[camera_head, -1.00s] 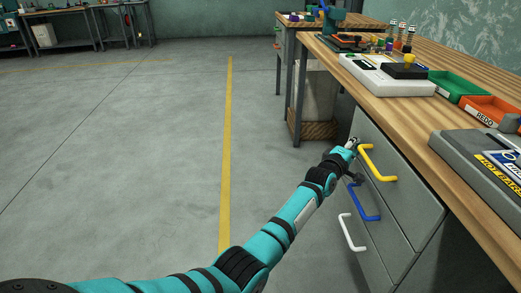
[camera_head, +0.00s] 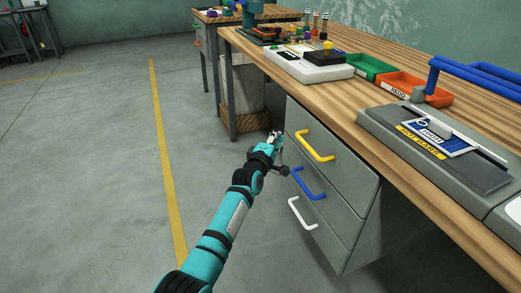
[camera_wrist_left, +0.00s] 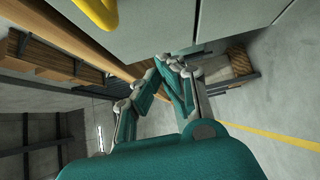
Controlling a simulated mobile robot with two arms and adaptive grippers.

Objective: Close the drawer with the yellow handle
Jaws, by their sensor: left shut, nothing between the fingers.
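The yellow handle (camera_head: 315,146) sits on the top drawer (camera_head: 340,155) of a grey cabinet under the wooden bench. I cannot tell for sure how far this drawer stands out from the cabinet. My left gripper (camera_head: 275,137) is shut and empty, just left of the drawer front, near the handle's far end and apart from it. In the left wrist view the shut fingers (camera_wrist_left: 172,66) show beside the grey drawer face, and part of the yellow handle (camera_wrist_left: 98,12) shows at the top edge. My right gripper is not in view.
Drawers with a blue handle (camera_head: 309,184) and a white handle (camera_head: 302,213) lie below. The bench top (camera_head: 345,100) carries a white device (camera_head: 308,66), a green bin (camera_head: 366,67) and an orange bin (camera_head: 402,86). The floor to the left is clear.

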